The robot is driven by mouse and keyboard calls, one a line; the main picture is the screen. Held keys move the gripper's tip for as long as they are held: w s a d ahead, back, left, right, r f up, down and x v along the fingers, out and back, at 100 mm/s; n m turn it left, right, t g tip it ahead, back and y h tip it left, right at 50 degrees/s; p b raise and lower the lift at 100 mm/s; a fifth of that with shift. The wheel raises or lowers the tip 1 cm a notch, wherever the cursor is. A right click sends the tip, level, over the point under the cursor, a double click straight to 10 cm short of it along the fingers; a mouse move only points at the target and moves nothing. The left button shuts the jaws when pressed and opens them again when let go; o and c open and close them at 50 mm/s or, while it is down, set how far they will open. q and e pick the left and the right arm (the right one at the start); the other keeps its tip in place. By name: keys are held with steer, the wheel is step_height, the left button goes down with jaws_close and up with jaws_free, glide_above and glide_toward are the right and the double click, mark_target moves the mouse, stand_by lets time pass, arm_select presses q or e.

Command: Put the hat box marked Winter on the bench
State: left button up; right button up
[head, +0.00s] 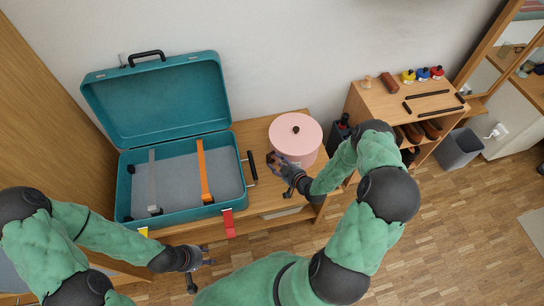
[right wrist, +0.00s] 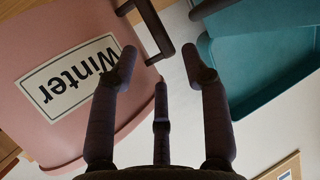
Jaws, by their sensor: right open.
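The pink hat box (head: 299,143) stands upright with its lid on, on a light wooden bench (head: 252,133), right of the teal suitcase. Its white label reads "Winter" upside down in the right wrist view, where the box (right wrist: 45,42) fills the left side. My right gripper (head: 277,163) is at the box's front left side in the head view. Its fingers (right wrist: 160,70) are spread with nothing between them; I cannot tell whether one touches the box. My left gripper (head: 202,270) is low in front of the bench, fingers apart and empty.
The open teal suitcase (head: 228,185) covers the bench's left part; its dark side handle (head: 252,166) lies close to my right gripper. A red tag (head: 228,222) hangs at its front. A wooden shelf (head: 380,105) with shoes and a grey bin (head: 459,149) stand at right.

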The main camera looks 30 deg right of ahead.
steer(key=p+v, duration=0.1)
steer(key=v, duration=0.4)
steer(key=shift+s+r+p, duration=0.15)
steer(key=shift+s+p, duration=0.2)
